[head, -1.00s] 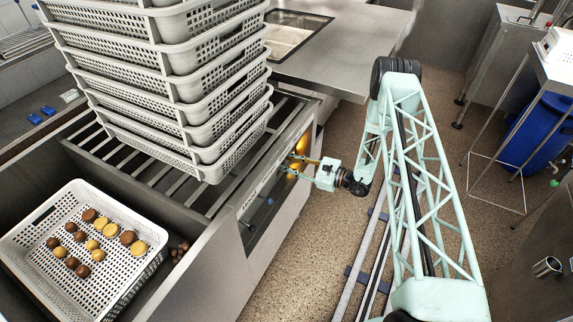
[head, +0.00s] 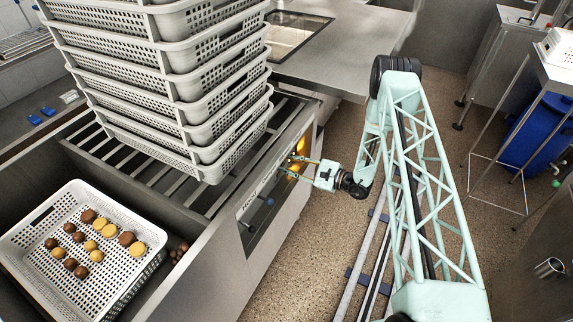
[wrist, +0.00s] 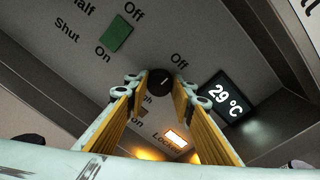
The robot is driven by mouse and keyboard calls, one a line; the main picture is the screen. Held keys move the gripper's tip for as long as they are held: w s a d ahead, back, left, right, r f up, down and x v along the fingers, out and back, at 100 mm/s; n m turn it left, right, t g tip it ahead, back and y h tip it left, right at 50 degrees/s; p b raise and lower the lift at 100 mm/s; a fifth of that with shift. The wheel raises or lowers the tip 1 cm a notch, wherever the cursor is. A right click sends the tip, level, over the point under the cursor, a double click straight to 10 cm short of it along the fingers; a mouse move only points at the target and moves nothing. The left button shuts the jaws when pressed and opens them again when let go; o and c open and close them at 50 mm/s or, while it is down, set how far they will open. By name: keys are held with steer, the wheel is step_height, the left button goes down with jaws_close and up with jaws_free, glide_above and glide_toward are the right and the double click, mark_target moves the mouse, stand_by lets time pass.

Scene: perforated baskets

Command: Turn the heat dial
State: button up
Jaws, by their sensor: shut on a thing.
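The black round dial (wrist: 160,82) with a light pointer mark sits on the grey control panel in the wrist view. "Off" is printed beside it; other lettering near it is partly hidden by the fingers. My gripper (wrist: 157,85) has one fingertip on each side of the dial and is shut on it. A display (wrist: 226,99) to the right of the dial reads 29 °C. In the head view my gripper (head: 287,165) reaches the front panel (head: 262,195) of the metal unit from the right; the dial is too small to make out there.
A green switch (wrist: 116,37) and a lit "Locked" indicator (wrist: 175,140) are near the dial. Stacked baskets (head: 225,165) stand above; a basket of brown and yellow balls (head: 95,285) is at left. Floor is free at front.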

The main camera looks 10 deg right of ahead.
steer(key=o, duration=0.9)
steer(key=shift+d, duration=0.1)
steer(key=shift+v, duration=6)
